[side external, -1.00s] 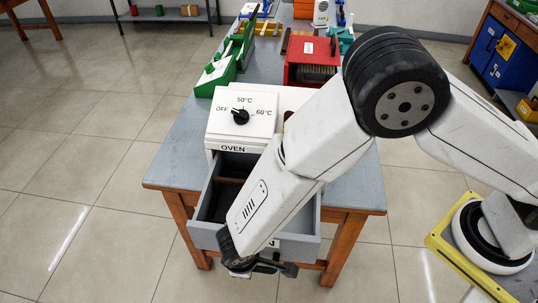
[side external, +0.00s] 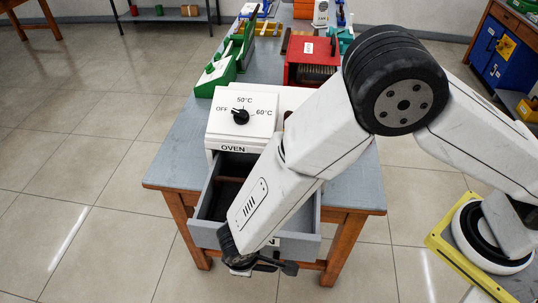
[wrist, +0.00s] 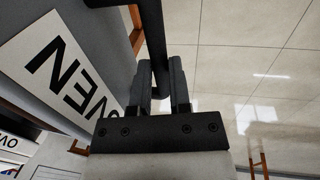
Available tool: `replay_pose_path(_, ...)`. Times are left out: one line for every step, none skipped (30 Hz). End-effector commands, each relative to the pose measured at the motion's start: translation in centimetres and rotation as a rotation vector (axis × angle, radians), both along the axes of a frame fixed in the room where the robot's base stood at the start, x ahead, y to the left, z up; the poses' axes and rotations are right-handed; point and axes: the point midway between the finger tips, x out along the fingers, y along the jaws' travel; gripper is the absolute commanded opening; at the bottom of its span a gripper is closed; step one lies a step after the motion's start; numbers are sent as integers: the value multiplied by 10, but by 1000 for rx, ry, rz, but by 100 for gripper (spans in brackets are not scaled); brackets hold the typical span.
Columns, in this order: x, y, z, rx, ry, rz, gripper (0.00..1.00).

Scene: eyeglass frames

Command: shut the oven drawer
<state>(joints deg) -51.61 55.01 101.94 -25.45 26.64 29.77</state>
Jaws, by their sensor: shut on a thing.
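The white oven (side external: 240,118) stands on the table's near end, with a dial on its sloped face. Its grey drawer (side external: 206,236) is pulled out below it, and the dark interior shows. My gripper (side external: 262,265) is at the drawer's front, low in the side view. In the wrist view my gripper (wrist: 162,75) is shut on the dark bar handle (wrist: 153,30), which passes between the fingers. The label reading OVEN (wrist: 65,70) on the drawer front is beside the fingers. My forearm hides part of the drawer and its right side.
The grey-topped table (side external: 350,190) has orange legs. A green device (side external: 218,72) and a red box (side external: 312,62) stand behind the oven. The tiled floor (side external: 90,220) to the left and in front of the drawer is clear.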

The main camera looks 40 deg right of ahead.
Motion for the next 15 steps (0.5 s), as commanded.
replay_pose_path(3, -3, 0, -1, 0, -2, 0)
replay_pose_path(5, -5, 0, -1, 0, -3, 0)
replay_pose_path(8, -8, 0, -1, -1, -4, 0)
replay_pose_path(10, -10, 1, -1, -1, -5, 0)
replay_pose_path(13, -13, 0, -1, 0, -5, 0)
replay_pose_path(17, -17, 0, -1, 0, -5, 0)
replay_pose_path(21, -21, 0, -2, -1, -6, 0)
replay_pose_path(25, -25, 0, -1, -2, -6, 0)
replay_pose_path(30, -30, 0, -1, -2, -6, 0)
replay_pose_path(35, -35, 0, -1, -2, -6, 0)
replay_pose_path(39, -39, 0, -1, -2, -7, 0)
replay_pose_path(46, -46, 0, -1, -2, -7, 0)
replay_pose_path(51, -51, 0, 0, -1, -9, 0)
replay_pose_path(56, -57, 0, 0, -1, -8, 0)
replay_pose_path(63, -64, 0, -1, -2, -9, 0)
